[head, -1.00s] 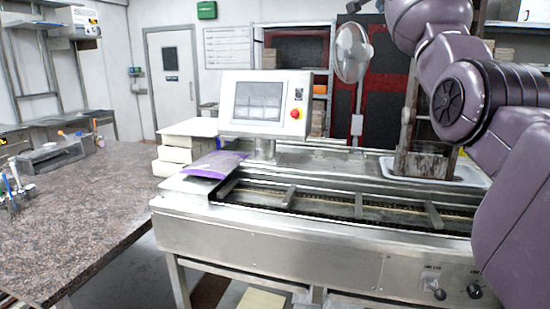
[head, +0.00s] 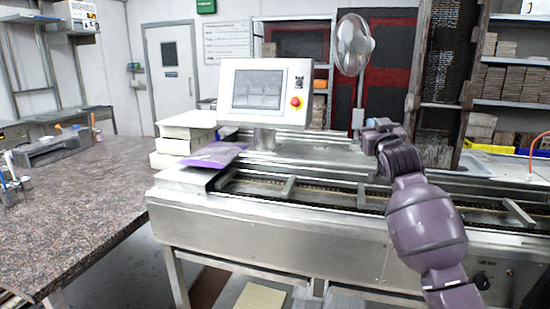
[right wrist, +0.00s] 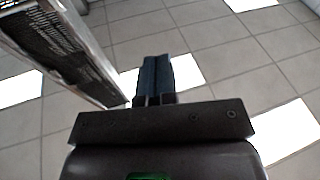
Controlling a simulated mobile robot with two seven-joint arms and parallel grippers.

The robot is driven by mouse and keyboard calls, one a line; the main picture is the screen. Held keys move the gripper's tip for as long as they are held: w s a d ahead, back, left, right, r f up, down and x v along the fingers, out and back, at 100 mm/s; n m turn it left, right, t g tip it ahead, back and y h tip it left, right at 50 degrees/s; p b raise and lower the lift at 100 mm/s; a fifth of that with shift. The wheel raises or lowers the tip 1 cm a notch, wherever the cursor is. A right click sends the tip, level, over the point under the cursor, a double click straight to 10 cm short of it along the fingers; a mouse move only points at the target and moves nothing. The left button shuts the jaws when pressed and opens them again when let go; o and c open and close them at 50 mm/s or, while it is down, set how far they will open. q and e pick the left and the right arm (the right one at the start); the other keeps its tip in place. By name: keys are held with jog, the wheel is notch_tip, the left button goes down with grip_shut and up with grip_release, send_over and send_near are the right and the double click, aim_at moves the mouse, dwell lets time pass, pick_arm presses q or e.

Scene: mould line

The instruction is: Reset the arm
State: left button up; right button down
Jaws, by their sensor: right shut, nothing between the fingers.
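My right arm is purple and reaches up from the lower right in the head view, in front of the steel mould line (head: 270,232). Its gripper (head: 376,130) is small and partly hidden by the wrist, to the right of the control screen. My left gripper is not in view.
A control screen (head: 265,90) stands on the line, with a purple packet (head: 214,157) and white boxes (head: 180,140) to its left. A tall dark rack (head: 440,75) and a fan (head: 353,45) stand behind. A granite counter (head: 75,205) lies left. The wrist view shows a metal-framed mesh panel (right wrist: 65,45).

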jog(key=s+f+n+g+b, duration=0.1)
jog(key=s+f, duration=0.5)
jog(key=f, duration=0.4)
jog(key=s+f+g+y+b, duration=0.1)
jog(key=s+f, duration=0.5)
jog(key=f, duration=0.4)
jog(key=s+f+n+g+b, duration=0.1)
jog(key=s+f, duration=0.5)
jog(key=f, duration=0.4)
pick_arm(q)
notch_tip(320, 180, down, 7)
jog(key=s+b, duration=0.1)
jog(key=b, duration=0.1)
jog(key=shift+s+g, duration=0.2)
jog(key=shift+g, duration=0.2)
pick_arm(e)
jog(key=s+d+f+m+g+h, duration=0.1)
jog(key=s+f+g, duration=0.5)
jog(key=s+f, duration=2)
jog(key=s+d+m, duration=0.1)
jog(key=s, duration=0.2)
jog(key=shift+s+d+f+m+g, duration=0.2)
jog(key=shift+s+f+m+g, duration=0.1)
jog(key=shift+s+f+m, duration=0.1)
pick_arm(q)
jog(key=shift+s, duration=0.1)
pick_arm(e)
jog(key=shift+s, duration=0.15)
